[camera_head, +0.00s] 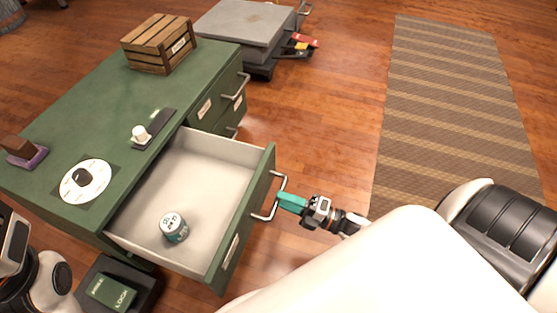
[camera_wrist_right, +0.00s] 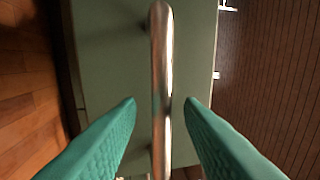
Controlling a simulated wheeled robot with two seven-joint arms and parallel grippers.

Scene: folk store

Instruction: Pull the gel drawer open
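The large drawer (camera_head: 252,205) of the green desk stands pulled well out, its pale inside (camera_head: 200,165) showing. A teal can (camera_head: 174,228) stands in it near the front. The label on its front is too small to read, so I cannot confirm it is the gel drawer. My right gripper (camera_head: 281,200) is at the drawer's metal handle (camera_head: 282,179). In the right wrist view its teal fingers (camera_wrist_right: 160,108) are apart, with the handle bar (camera_wrist_right: 161,70) between them and visible gaps on both sides. Only part of my left arm shows at the left edge; its fingers are out of frame.
The green desk (camera_head: 85,115) carries a wooden crate (camera_head: 160,45), a white disc (camera_head: 85,182) and small items. Two smaller closed drawers (camera_head: 212,108) sit beyond the open one. A striped rug (camera_head: 440,100) lies at right. Wooden floor between desk and rug is clear.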

